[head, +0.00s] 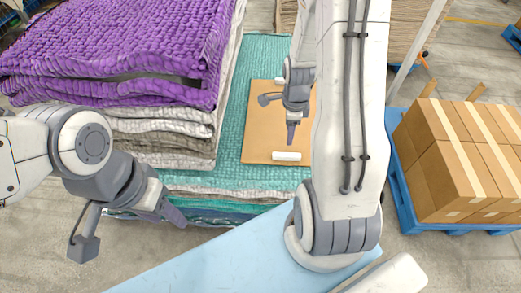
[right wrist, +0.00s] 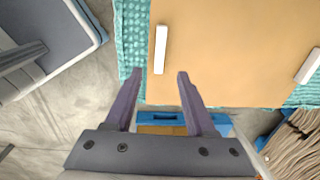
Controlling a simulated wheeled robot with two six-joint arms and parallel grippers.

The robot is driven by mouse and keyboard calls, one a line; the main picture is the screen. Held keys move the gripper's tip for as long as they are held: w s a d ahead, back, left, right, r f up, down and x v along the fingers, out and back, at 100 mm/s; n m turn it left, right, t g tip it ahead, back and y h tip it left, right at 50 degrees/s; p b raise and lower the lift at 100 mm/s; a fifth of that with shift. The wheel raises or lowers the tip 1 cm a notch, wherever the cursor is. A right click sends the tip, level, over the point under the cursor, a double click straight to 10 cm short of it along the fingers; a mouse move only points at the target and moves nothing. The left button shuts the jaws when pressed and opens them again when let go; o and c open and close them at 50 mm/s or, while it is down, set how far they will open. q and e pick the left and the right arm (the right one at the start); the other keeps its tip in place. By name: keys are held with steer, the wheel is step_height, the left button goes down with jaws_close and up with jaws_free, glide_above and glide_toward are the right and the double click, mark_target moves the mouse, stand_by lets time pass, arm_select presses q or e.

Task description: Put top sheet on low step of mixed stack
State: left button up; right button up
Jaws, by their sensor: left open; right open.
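A tan sheet (head: 262,125) with white strips near its edges lies flat on the teal chenille mat (head: 247,70), the low step of the stack. The sheet (right wrist: 230,50) and one white strip (right wrist: 160,50) lie beyond my right fingers in the right wrist view. To the left, the high part of the stack has purple mats (head: 120,40) on top of pale grey and white ones (head: 165,130). My right gripper (head: 291,128) is open and empty above the sheet's near part; its fingers (right wrist: 160,76) appear apart from it. My left gripper (head: 168,208) is open and empty in front of the stack's near side.
Cardboard boxes (head: 455,165) stand on a blue pallet (head: 403,190) at the right. Brown stacked material (head: 405,35) is behind. Bare concrete floor (head: 455,60) shows between them. My right arm hides part of the sheet and the low step.

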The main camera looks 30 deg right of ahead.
steer(key=s+a+r+n, duration=0.2)
steer(key=a+r+n, duration=0.4)
steer(key=a+n, duration=0.35)
steer(key=s+a+r+n, duration=0.2)
steer(key=a+r+n, duration=0.3)
steer(key=a+n, duration=0.45)
steer(key=s+a+r+n+y, duration=0.1)
steer(key=s+a+r+n, duration=0.4)
steer(key=s+a+n, duration=0.3)
steer(key=s+n, duration=0.4)
steer(key=shift+s+a+n+g, duration=0.3)
steer(key=shift+s+n, duration=0.05)
steer(key=shift+n, duration=0.05)
